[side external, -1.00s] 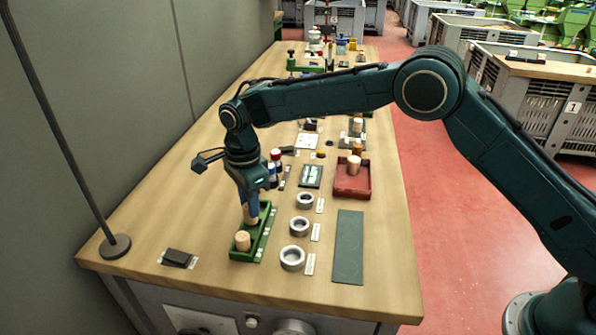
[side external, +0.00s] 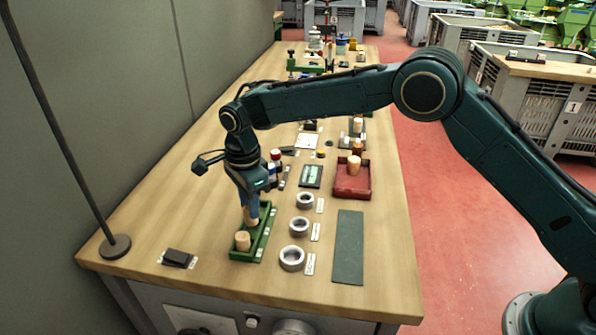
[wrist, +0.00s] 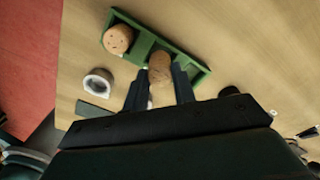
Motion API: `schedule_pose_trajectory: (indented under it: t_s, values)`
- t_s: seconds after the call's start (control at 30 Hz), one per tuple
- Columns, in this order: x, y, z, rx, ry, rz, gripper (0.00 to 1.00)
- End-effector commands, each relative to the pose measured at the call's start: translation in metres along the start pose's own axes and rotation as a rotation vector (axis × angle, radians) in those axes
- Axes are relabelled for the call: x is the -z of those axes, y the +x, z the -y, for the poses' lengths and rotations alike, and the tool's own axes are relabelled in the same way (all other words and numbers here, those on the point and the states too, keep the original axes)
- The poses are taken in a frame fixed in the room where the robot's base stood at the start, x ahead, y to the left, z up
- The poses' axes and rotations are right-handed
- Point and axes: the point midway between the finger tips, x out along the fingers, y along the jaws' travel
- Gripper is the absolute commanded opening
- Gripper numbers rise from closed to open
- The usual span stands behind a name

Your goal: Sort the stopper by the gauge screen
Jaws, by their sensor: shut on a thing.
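My gripper (wrist: 158,88) is shut on a cork stopper (wrist: 160,67), with one finger on each side of it. The held stopper is at the green tray (side external: 265,231), over or in a middle compartment; I cannot tell whether it touches the floor. Another stopper (side external: 243,240) stands upright in the tray's near end and also shows in the wrist view (wrist: 118,39). The gauge screen (side external: 311,175) is a small dark unit with a lit pale display, right of and beyond the tray. Its reading is too small to make out.
Three metal rings (side external: 299,225) with labels stand in a row right of the tray. A red tray (side external: 345,190) holds a cork stopper (side external: 353,165). A dark mat (side external: 348,247) lies at the right. Small dark bottles (side external: 271,172) stand just behind my gripper.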

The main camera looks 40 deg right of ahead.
Motion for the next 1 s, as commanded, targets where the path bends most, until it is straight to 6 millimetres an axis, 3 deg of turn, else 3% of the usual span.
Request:
schedule_pose_trajectory:
  t_s: [1.0]
  values:
    - [0.0000, 0.0076, 0.0001, 0.000, 0.000, 0.000, 0.02]
